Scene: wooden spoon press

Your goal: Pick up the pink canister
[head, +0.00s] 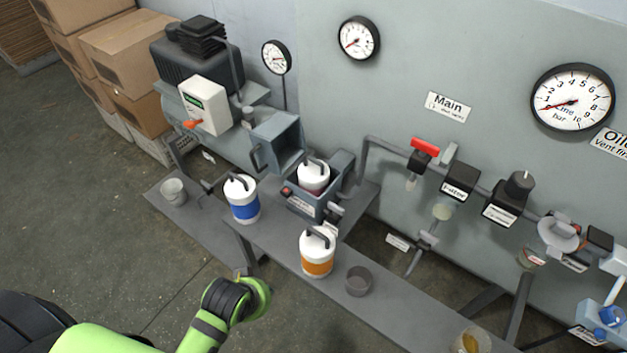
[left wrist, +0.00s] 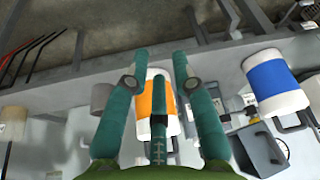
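A white canister with a dark handle and a narrow reddish-pink band (head: 313,177) sits upright in an open grey box (head: 318,207) on the bench. The box walls hide its lower part. My left gripper shows in the left wrist view (left wrist: 160,55); its teal fingers are spread with nothing held. An orange-banded canister (left wrist: 158,100) appears beyond the fingers, apparently untouched. In the head view, my left arm is at the lower left, well short of the grey box, and its fingers cannot be made out. My right gripper is not in view.
A hinged grey lid (head: 277,140) stands open behind the box. Valves and pipes (head: 460,182) line the wall at right. The front floor is clear.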

